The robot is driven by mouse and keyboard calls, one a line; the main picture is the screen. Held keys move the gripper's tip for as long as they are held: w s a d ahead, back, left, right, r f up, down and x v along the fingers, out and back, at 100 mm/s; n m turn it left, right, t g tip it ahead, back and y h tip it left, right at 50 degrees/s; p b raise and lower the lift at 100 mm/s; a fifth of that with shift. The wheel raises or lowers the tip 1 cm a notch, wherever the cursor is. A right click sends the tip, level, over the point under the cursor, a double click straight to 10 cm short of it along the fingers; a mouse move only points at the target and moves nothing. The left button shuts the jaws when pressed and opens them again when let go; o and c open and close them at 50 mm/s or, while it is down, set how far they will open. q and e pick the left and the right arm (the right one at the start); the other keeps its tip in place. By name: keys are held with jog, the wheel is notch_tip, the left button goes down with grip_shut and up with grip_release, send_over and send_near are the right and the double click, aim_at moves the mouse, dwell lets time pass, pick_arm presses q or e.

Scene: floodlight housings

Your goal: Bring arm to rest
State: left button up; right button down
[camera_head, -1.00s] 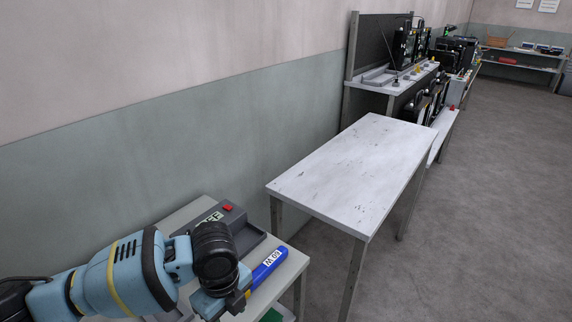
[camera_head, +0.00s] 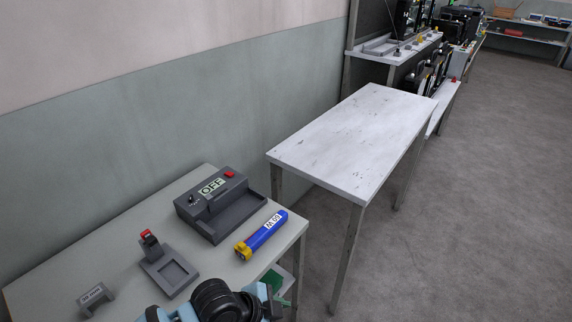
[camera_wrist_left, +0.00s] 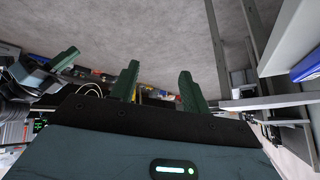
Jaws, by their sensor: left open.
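My left arm (camera_head: 222,303) shows at the bottom edge of the head view, at the front of the near table. My left gripper (camera_wrist_left: 158,85) is open and empty in the left wrist view, its two green fingers apart. A further green finger-like piece (camera_wrist_left: 65,58) shows at the left of that view; it may belong to my right gripper, but its jaw state is unclear. A blue cylinder (camera_head: 262,235) with a yellow end and white label lies on the near table, clear of my arm.
The near table (camera_head: 110,240) holds a grey device (camera_head: 213,190) reading OFF, a grey fixture with a red top (camera_head: 165,266) and a small labelled block (camera_head: 95,297). The white table (camera_head: 350,140) beyond is bare. Open floor (camera_head: 470,220) lies to the right.

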pick_arm(q)
jog(key=s+a+f+n+t+y, duration=0.2)
jog(key=s+a+f+n, duration=0.4)
jog(key=a, duration=0.4)
jog(key=s+a+f+n+t+y, duration=0.3)
jog(key=s+a+f+n, duration=0.3)
jog(key=s+a+n, duration=0.3)
jog(key=s+t, duration=0.1)
jog(key=s, duration=0.1)
jog(key=shift+s+a+f, duration=0.3)
jog(key=shift+a+f, duration=0.05)
jog(key=shift+a, duration=0.05)
dwell(0.4)
